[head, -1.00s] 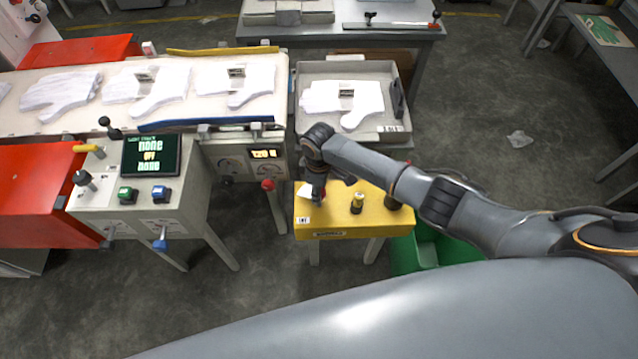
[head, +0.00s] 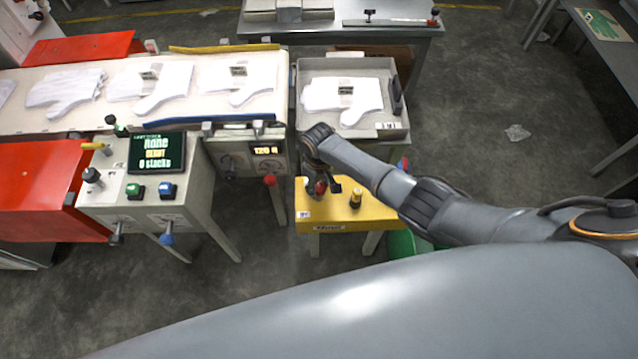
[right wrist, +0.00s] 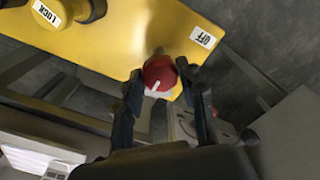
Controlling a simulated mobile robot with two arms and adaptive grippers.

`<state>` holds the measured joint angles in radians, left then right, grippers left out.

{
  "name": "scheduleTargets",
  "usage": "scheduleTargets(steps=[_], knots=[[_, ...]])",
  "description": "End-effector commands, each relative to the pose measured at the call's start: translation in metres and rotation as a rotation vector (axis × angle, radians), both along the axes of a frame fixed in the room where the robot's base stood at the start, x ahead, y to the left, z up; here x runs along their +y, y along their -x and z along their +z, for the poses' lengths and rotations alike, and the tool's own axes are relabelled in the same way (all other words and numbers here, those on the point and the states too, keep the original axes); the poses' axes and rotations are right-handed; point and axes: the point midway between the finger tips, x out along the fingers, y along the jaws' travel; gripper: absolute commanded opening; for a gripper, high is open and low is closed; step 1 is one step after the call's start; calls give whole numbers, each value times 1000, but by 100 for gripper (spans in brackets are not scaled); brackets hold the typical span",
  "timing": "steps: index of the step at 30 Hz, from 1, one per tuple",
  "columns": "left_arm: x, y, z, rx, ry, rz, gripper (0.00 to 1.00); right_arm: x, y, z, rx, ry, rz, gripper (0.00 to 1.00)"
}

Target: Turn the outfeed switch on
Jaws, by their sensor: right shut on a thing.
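A yellow box (head: 340,222) stands below the glove tray. A red knob (head: 320,187) sits on its left part, partly hidden by my gripper in the head view. My right gripper (head: 322,184) is shut on this red knob. I cannot tell for sure which position the pointer marks. My left gripper is not in view.
A black-and-yellow knob (head: 356,198) stands right of the red knob; its label (right wrist: 49,13) reads LOCK. A control desk with a screen (head: 157,153) and a red-tipped lever (head: 270,181) are left. White gloves lie on the belt (head: 30,120) and in the tray (head: 305,78).

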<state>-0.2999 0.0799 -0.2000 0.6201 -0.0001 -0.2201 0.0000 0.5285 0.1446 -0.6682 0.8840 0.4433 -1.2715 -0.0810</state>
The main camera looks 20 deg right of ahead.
Motion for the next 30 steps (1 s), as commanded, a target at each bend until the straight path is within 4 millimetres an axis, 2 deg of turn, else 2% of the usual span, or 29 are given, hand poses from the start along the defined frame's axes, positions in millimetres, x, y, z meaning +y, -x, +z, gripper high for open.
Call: scheduleTargets(steps=[10,11,14,25,30], knots=[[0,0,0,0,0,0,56,0,0,0,-1,-2,-5,7],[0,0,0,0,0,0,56,0,0,0,-1,-2,-5,41],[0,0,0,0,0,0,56,0,0,0,-1,-2,-4,61],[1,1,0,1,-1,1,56,0,-1,2,-2,-1,-3,62],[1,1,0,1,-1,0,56,0,-1,18,-3,-1,-3,62]])
